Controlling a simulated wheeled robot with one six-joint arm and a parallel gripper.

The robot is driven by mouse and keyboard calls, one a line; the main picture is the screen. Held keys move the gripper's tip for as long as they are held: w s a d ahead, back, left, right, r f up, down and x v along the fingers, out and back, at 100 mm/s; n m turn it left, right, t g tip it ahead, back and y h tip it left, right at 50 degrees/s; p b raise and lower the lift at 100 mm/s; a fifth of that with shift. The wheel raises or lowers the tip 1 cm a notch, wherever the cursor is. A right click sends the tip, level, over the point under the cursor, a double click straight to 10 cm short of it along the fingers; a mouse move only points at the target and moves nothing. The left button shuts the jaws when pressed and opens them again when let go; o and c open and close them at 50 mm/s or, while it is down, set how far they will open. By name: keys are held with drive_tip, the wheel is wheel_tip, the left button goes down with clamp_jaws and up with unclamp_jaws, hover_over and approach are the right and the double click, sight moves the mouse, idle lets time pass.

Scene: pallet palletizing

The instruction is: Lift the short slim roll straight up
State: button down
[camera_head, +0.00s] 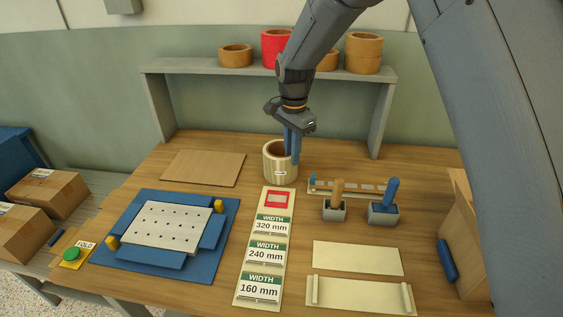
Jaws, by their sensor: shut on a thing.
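A short roll (279,165) with a striped pale side and a dark hollow core stands upright on the wooden table, just beyond the width label strip. My gripper (292,150) comes down from above with its blue fingers at the roll's right side. One finger reaches into the hollow core, and the fingers are shut on the roll's wall. The roll's base appears to be on the table or very close to it; I cannot tell which.
A shelf (160,69) with several rolls stands behind. A blue fixture with a perforated plate (172,226) lies left, and a brown board (203,168) behind it. The width strip (270,229) is in front. Small grey holders (384,215) stand right. Cardboard boxes (47,192) sit far left.

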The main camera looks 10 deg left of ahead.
drive_tip(key=shift+r, duration=0.1)
idle(0.3)
wheel_tip(320, 180, up, 10)
drive_tip(key=p, duration=0.6)
idle(1.0)
